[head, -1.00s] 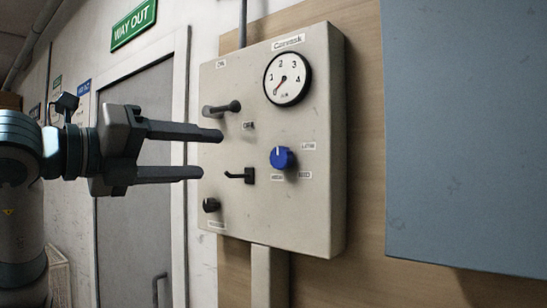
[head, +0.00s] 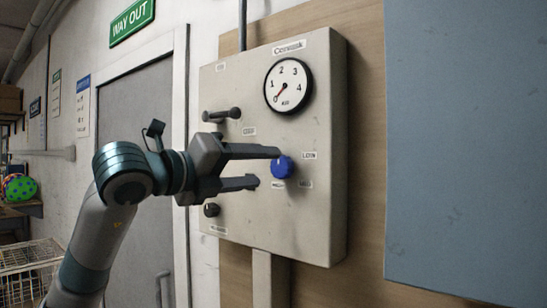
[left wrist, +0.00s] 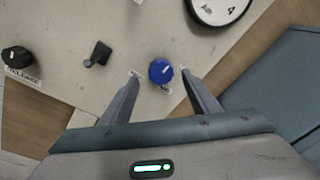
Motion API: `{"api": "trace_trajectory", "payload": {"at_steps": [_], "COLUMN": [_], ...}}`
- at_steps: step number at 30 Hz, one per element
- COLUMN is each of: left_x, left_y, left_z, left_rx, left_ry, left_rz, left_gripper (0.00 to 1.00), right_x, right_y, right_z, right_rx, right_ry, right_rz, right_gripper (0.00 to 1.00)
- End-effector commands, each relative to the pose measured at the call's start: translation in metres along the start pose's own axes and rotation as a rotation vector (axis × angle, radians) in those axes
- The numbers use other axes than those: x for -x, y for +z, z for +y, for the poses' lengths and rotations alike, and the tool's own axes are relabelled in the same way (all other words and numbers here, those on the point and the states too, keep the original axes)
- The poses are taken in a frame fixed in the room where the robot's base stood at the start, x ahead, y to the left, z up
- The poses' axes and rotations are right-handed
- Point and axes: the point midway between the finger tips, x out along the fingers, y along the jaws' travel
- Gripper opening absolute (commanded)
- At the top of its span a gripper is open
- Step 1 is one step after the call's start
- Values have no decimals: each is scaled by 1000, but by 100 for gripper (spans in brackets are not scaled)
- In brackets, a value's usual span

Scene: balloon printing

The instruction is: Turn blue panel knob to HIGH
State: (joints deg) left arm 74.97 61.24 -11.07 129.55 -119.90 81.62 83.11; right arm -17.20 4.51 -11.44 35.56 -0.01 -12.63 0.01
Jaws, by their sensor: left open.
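The blue knob (head: 283,166) sits on the grey control panel (head: 300,225), below the round gauge (head: 288,86). A small label beside it at its upper right appears to read LOW; the labels below it are too small to read surely. My left gripper (head: 267,168) is open, its fingers reaching toward the knob from the left. In the left wrist view the blue knob (left wrist: 160,71) lies between and just beyond the two fingertips (left wrist: 159,71), and no grip on it shows. My right gripper is not in view.
A black lever (head: 222,115) sticks out at the panel's upper left and a dark knob (head: 211,210) sits at its lower left. A small black switch (left wrist: 97,54) is left of the blue knob. A large blue-grey panel (head: 465,140) stands at the right.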

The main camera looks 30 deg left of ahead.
Motion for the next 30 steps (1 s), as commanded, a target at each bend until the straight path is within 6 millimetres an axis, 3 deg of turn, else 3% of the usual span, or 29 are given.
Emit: {"api": "trace_trajectory", "payload": {"at_steps": [3,9,22,27,30], "left_x": [-20,-41,-48,-48,-48], "left_y": [2,1,0,0,0], "left_z": [-2,-2,0,0,0], "left_rx": [0,0,-1,-1,-1], "left_ry": [1,0,0,0,0], "left_rz": [3,1,0,-1,-1], "left_gripper": [56,56,56,17,14], "right_x": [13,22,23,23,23], "right_y": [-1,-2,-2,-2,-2], "right_z": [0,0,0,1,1], "right_rx": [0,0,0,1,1], "right_ry": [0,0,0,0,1], "right_rz": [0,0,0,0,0], "right_gripper": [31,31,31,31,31]}}
